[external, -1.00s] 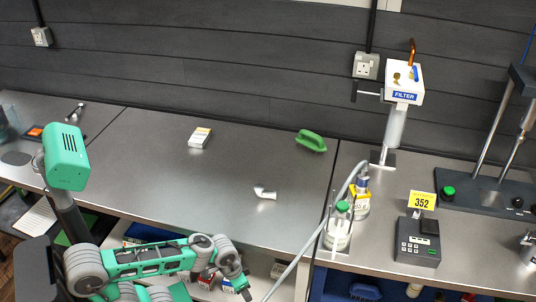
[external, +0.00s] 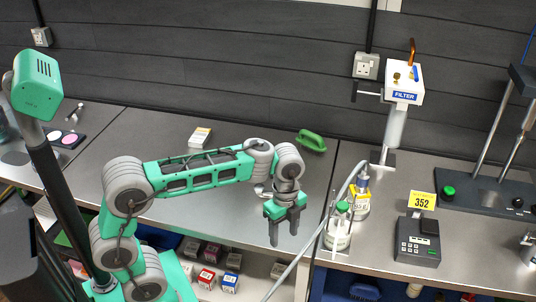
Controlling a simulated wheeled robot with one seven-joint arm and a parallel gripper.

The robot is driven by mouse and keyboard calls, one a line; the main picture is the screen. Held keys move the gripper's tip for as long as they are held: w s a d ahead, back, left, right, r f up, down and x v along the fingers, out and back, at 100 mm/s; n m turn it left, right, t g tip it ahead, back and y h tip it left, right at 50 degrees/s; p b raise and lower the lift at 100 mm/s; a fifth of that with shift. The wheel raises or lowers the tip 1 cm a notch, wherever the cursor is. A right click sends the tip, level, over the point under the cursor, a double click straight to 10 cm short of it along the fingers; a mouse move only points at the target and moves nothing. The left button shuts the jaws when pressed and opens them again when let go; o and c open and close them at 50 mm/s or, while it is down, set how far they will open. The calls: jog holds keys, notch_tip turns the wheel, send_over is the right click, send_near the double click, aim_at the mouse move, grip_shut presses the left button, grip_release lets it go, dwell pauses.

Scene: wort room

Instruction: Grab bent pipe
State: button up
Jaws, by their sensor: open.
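The bent pipe (external: 260,189) is a small white elbow-shaped piece lying on the grey metal worktop. In the external view my arm covers part of it, and only its left end shows. My gripper (external: 284,235) is open and empty, with its two dark fingers pointing down. It appears nearer the camera than the pipe, by the worktop's front edge and lower right of the pipe in the picture. Its exact height over the worktop is hard to tell.
A green handled object (external: 312,141) and a small white box (external: 200,137) lie farther back.

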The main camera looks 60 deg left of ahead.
jog(key=w+a+r+n+p, duration=0.1)
jog(key=w+a+n, duration=0.15)
jog(key=a, duration=0.35)
jog(key=w+a+r+n+p, duration=0.1)
jog(key=w+a+r+n, duration=0.15)
jog(key=a, duration=0.35)
jog(key=n+p, duration=0.2)
jog(key=n, duration=0.3)
send_over(258, 186)
jog(key=shift+f+y, duration=0.3)
jog(key=shift+f, duration=0.05)
notch_tip(258, 186, down, 8)
jog(key=shift+d+r+p, duration=0.15)
jog(key=shift+p, duration=0.5)
grip_shut()
